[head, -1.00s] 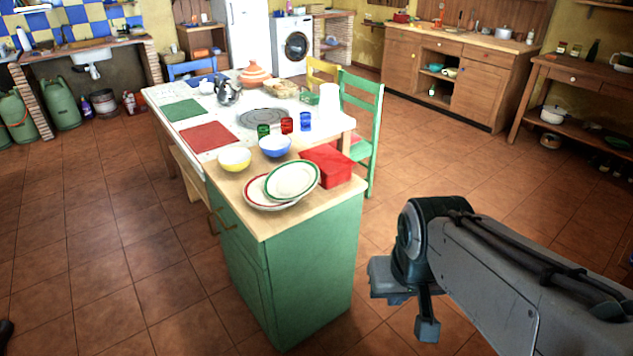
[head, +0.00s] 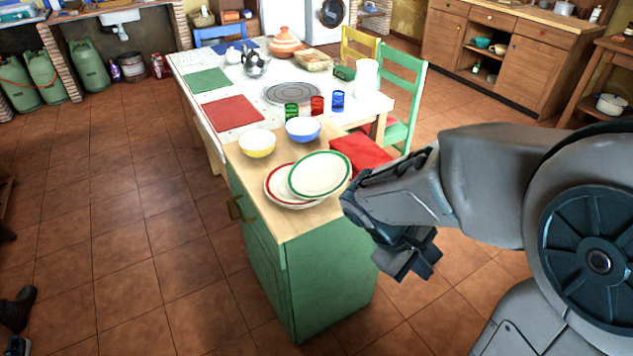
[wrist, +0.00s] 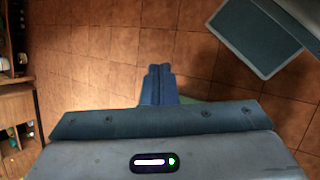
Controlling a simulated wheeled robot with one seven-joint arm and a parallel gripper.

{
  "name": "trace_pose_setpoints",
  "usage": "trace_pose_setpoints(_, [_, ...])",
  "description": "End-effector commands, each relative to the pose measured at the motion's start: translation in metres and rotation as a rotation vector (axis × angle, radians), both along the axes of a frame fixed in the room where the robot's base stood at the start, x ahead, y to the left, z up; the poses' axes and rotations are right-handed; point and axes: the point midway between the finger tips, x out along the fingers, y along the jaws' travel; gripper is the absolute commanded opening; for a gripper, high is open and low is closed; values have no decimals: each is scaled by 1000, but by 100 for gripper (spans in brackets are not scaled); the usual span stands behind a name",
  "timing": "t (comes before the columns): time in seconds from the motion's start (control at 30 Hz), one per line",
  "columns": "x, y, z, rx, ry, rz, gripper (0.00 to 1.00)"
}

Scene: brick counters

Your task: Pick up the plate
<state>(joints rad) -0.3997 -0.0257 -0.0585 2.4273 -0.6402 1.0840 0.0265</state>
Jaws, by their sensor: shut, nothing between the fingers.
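Two plates lie on the wooden top of the green cabinet (head: 325,275). The green-rimmed plate (head: 320,174) rests tilted, partly on top of the red-rimmed plate (head: 283,186). My gripper (head: 408,270) is right of the cabinet, apart from the plates, over the floor. In the wrist view its fingers (wrist: 158,82) are together with nothing between them. No plate shows in the wrist view.
Several coloured cups stand on the white table (head: 260,88) beyond. A green chair (head: 408,90) is at its right. Floor left of the cabinet is clear.

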Motion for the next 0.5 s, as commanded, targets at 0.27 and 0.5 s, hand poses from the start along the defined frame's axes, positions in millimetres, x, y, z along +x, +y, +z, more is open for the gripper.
trace_pose_setpoints(0.27, [62,36,-24,-476,166,522,0])
trace_pose_setpoints(0.5, [112,118,-51,-888,190,995,0])
